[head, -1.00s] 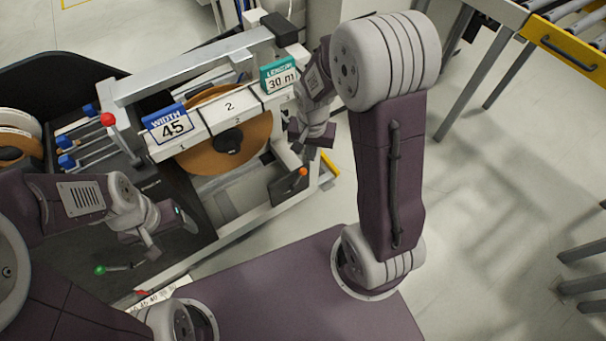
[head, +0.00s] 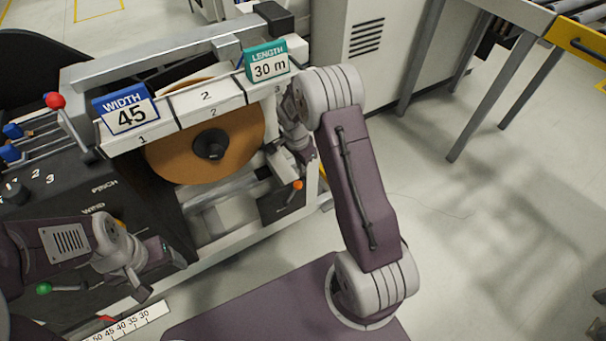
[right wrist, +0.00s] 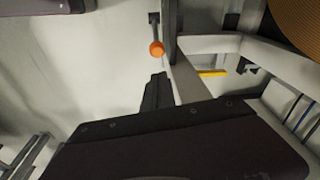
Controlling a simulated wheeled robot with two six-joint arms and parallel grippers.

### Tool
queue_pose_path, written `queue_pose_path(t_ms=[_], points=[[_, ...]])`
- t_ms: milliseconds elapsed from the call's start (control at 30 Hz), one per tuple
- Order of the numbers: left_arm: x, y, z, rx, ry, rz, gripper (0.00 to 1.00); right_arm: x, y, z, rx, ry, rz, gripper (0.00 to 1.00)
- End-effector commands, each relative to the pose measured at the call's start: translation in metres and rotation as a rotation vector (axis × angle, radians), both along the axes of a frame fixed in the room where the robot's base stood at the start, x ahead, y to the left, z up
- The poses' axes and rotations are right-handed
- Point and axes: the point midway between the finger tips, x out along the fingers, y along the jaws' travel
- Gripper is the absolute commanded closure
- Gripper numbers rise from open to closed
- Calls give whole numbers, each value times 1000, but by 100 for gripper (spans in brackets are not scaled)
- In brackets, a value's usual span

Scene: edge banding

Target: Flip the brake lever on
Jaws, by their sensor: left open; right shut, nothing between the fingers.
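A short lever with an orange knob (head: 297,185) sticks out from a dark plate at the right front of the machine; no label on it is readable. The orange knob also shows in the right wrist view (right wrist: 157,48), just beyond my fingertips. My right gripper (head: 305,156) is shut and empty, a little above the knob in the head view; its dark fingers (right wrist: 158,92) appear apart from the knob in the right wrist view. My left gripper (head: 160,277) is open and empty over the machine's lower left front, right of a green-knobbed lever (head: 44,288).
A brown roll (head: 208,146) sits under the numbered white bar with the WIDTH 45 sign (head: 126,109) and LENGTH 30 m sign (head: 267,64). A red-knobbed lever (head: 55,100) stands at left. A grey cabinet (head: 365,50) stands behind. Floor at right is open.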

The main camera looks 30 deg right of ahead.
Motion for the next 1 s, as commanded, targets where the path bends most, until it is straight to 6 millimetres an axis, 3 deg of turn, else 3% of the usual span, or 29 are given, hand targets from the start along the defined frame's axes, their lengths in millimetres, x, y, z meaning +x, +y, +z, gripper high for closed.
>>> queue_pose_path(t_ms=[200,433,600,1000], points=[[0,0,-22,0,0,0,29,2,-5,-48,1,2,0,100],[0,0,-37,0,0,0,29,5,-10,-83,1,1,1,100],[0,0,-39,0,0,0,29,6,-12,-92,0,0,1,100],[0,0,-40,0,0,0,29,7,-11,-92,-3,-1,2,100]])
